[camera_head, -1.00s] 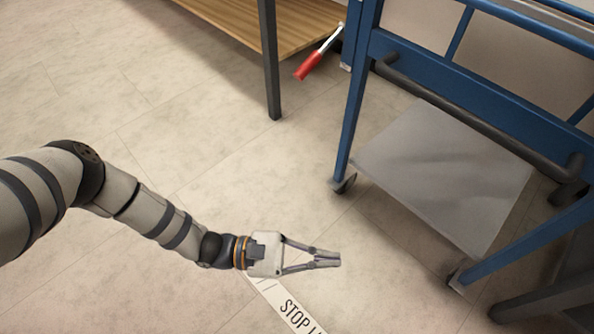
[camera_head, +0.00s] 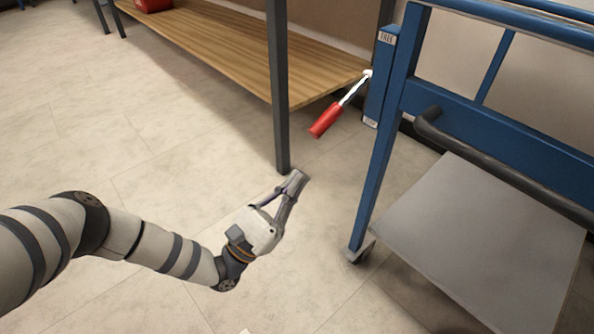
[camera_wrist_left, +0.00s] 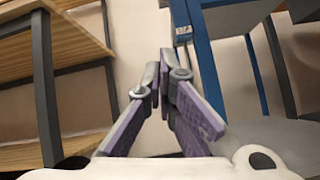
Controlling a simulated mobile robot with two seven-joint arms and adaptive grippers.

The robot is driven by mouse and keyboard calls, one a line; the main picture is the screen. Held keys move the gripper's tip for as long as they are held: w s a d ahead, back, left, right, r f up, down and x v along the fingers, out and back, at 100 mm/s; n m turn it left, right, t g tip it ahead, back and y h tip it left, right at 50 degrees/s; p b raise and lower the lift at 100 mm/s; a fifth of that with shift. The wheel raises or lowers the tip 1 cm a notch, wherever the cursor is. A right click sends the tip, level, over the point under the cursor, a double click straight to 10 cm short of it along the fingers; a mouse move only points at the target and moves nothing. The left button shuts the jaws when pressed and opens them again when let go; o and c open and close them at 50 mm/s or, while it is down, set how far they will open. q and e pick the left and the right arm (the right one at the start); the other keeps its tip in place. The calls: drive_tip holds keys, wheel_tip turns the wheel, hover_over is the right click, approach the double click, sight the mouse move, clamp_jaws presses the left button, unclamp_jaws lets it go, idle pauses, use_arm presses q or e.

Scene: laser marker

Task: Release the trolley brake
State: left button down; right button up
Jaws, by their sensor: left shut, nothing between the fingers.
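The brake lever (camera_head: 338,106) has a red handle and a silver rod. It slants down and left from a narrow blue post (camera_head: 379,78) with small labels at top and bottom. The blue trolley (camera_head: 386,135) stands beside it on the right. My left gripper (camera_head: 297,178) is shut and empty, below and left of the red handle and apart from it, pointing up and right. In the left wrist view its closed fingertips (camera_wrist_left: 162,62) point toward the gap between the shelf and the trolley; I cannot make out the red handle there. My right gripper is out of view.
A wooden shelf (camera_head: 215,45) with a dark metal leg (camera_head: 278,90) stands just left of the lever, close to my left gripper. The trolley's grey lower tray (camera_head: 480,240) and dark handle bar (camera_head: 500,170) are at right. The floor at left is clear.

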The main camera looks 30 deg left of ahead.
sight(312, 136)
use_arm(q)
drive_tip(key=w+d+r, duration=0.2)
drive_tip(key=w+r, duration=0.1)
drive_tip(key=r, duration=0.5)
drive_tip(key=shift+w+d, duration=0.2)
drive_tip(key=shift+w, duration=0.05)
